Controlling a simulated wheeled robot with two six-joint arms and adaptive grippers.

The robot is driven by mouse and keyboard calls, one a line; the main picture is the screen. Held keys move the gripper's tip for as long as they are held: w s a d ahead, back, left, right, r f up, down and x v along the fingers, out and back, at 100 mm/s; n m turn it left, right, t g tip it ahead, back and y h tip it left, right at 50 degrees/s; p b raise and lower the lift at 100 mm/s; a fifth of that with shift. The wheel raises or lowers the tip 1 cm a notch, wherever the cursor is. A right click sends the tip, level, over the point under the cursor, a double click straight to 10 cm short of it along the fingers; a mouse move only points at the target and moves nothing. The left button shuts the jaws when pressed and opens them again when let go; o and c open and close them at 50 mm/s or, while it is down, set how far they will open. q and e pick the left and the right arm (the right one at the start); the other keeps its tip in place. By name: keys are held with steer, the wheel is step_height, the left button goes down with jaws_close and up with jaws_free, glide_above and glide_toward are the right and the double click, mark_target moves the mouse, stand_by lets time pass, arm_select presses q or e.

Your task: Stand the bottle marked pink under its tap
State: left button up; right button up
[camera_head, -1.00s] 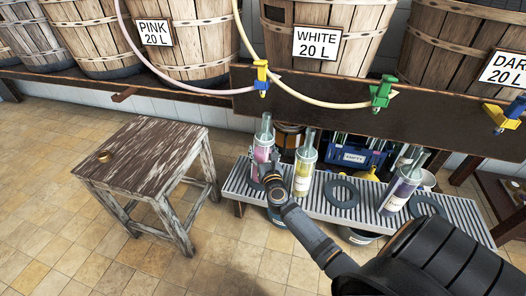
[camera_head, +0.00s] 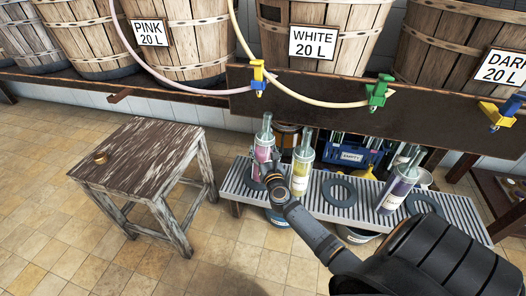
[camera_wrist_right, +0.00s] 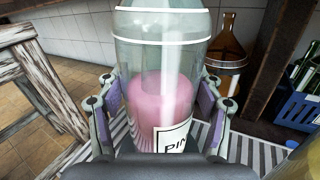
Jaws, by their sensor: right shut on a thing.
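The bottle marked pink (camera_head: 263,152), clear glass with pink liquid inside, stands upright at the left end of the slatted bench. It also shows large in the right wrist view (camera_wrist_right: 160,60), with part of its PINK label facing me. My right gripper (camera_wrist_right: 160,105) is shut on it, one finger on each side. The pink hose (camera_head: 165,78) runs from the pink barrel (camera_head: 185,48) to the blue and yellow tap (camera_head: 259,79), which is above the bottle in the head view. The bottle's base is hidden by my gripper. My left gripper is not in view.
A yellowish bottle (camera_head: 301,170) stands close right of my gripper. A purple bottle (camera_head: 397,190) stands further right, near grey rings (camera_head: 340,193) on the bench (camera_head: 322,212). A worn wooden table (camera_head: 140,150) is at left. A blue crate (camera_head: 348,157) is behind the bench.

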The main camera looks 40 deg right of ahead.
stand_by(0.3)
steer(key=o, duration=1.9)
steer(key=shift+f, duration=0.2)
steer(key=v, duration=1.2)
steer(key=shift+a+r, duration=0.1)
steer(key=shift+r, duration=0.05)
